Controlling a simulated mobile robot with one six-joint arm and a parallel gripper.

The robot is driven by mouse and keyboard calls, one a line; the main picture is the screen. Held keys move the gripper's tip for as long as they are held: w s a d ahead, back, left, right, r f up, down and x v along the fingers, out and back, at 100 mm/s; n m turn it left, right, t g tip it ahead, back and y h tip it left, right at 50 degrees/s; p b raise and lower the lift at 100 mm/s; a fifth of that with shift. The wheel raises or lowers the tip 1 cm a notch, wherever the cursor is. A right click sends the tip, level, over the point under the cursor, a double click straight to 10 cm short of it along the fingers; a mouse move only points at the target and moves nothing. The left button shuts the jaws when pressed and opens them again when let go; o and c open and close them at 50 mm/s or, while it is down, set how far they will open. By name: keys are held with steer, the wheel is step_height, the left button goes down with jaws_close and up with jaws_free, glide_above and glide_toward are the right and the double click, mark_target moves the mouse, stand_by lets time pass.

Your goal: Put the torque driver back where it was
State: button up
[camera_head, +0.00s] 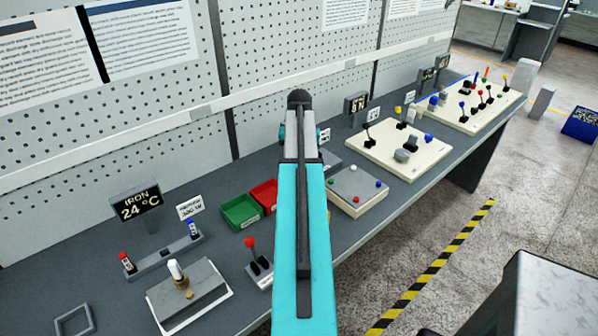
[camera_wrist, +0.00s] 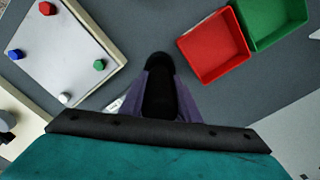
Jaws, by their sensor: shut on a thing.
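My gripper (camera_head: 301,135) is in the middle of the head view, at the end of my teal arm, above the bench. In the wrist view my gripper (camera_wrist: 160,95) is shut on a dark, round-ended thing (camera_wrist: 158,88), which I take to be the torque driver. Its round black end (camera_head: 299,97) shows past the fingers in the head view. Its lower part is hidden. A grey rack (camera_head: 178,250) at the left holds a red-topped driver (camera_head: 127,262) and a blue-topped driver (camera_head: 193,229), with a dark, empty-looking place between them.
A green bin (camera_head: 240,211) and a red bin (camera_head: 264,194) stand left of my arm. A panel with coloured knobs (camera_head: 357,190) lies right of it. A soldering station (camera_head: 188,293), a red-knobbed lever (camera_head: 251,256) and a grey frame (camera_head: 74,319) are near the front. A pegboard wall stands behind.

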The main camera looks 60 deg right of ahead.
steer(key=shift+f, duration=0.3)
steer(key=o, duration=1.2)
steer(key=shift+c, duration=0.2)
steer(key=shift+r, duration=0.1)
steer(key=shift+r+p, duration=3.7)
steer(key=shift+r, duration=2.3)
